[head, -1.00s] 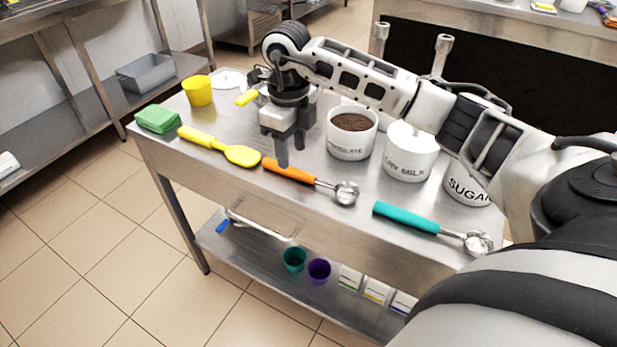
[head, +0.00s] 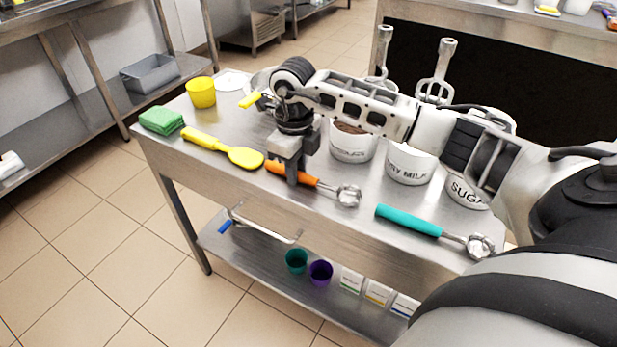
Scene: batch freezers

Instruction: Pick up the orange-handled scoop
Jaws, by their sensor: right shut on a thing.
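The orange-handled scoop (head: 315,183) lies on the steel cart top near its front edge, handle to the left and metal bowl to the right. My right gripper (head: 292,176) points down over the handle and is shut on it. The fingers cover part of the orange handle. The scoop still appears to lie at the level of the cart top. My left gripper is not in view.
A yellow spatula (head: 240,155) lies left of the scoop and a teal-handled scoop (head: 410,220) right of it. Behind stand the chocolate tub (head: 352,148), dry milk tub (head: 408,165) and sugar tub (head: 466,190). A green sponge (head: 161,120) and yellow cup (head: 201,92) are at left.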

